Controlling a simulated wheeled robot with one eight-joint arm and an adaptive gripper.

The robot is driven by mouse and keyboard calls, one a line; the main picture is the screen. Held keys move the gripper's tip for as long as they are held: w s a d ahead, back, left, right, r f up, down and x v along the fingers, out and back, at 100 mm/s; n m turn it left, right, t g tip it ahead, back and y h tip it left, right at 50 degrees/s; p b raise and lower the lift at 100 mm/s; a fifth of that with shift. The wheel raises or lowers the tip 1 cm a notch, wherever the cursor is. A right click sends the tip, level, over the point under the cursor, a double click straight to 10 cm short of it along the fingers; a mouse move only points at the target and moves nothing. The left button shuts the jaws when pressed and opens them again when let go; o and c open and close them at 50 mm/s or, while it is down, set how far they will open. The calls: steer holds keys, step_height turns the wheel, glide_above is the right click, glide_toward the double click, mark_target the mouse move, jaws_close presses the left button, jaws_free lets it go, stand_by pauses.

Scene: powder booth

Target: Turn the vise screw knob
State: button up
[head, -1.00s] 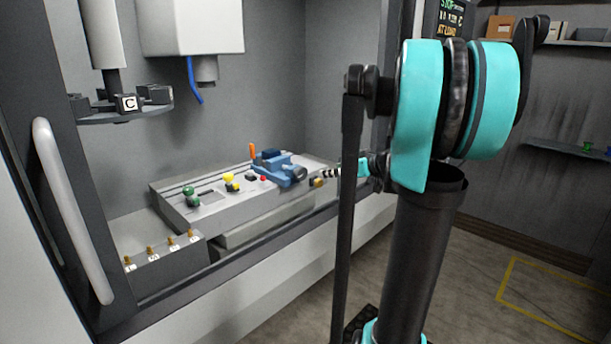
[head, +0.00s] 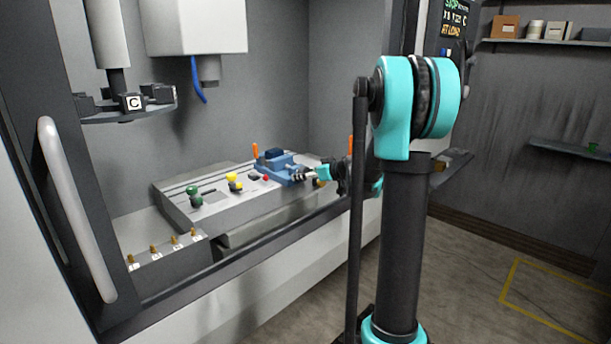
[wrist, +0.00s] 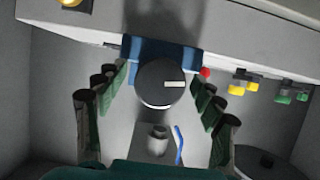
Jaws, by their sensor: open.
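The vise (head: 282,166) is blue and sits on the grey machine table. Its screw knob (wrist: 160,85) is a dark grey disc with a pale bar mark, which lies level and points right in the wrist view. My gripper (wrist: 160,102) is open, with one finger on each side of the knob. Gaps show between both fingers and the knob, so it holds nothing. In the head view my gripper (head: 306,175) is at the vise's right end and hides most of the knob.
The table (head: 225,212) also carries a green knob (head: 194,196), a yellow knob (head: 234,182) and a small red button (head: 265,178). An orange handle (head: 255,151) stands by the vise. The machine's front sill (head: 265,250) runs below my arm.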

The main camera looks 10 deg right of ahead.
steer(key=shift+w, duration=0.1)
steer(key=c, duration=1.2)
steer(key=shift+o, duration=0.2)
steer(key=shift+y, duration=0.3)
steer(key=m+g+y, duration=0.1)
steer(key=m+y, duration=0.1)
steer(key=m, duration=0.1)
steer(key=shift+m, duration=0.4)
steer(key=m+y, duration=0.2)
steer(key=m, duration=0.2)
steer(key=shift+g, duration=0.4)
steer(key=m+y, duration=0.1)
steer(key=m, duration=0.1)
steer(key=m+y, duration=0.1)
steer(key=m, duration=0.2)
steer(key=shift+f+y, duration=0.1)
steer(key=shift+y, duration=0.2)
steer(key=m+t, duration=0.1)
steer(key=m, duration=0.1)
steer(key=m+y, duration=0.1)
steer(key=m, duration=0.2)
steer(key=shift+m+t+y, duration=0.3)
steer(key=shift+t, duration=0.1)
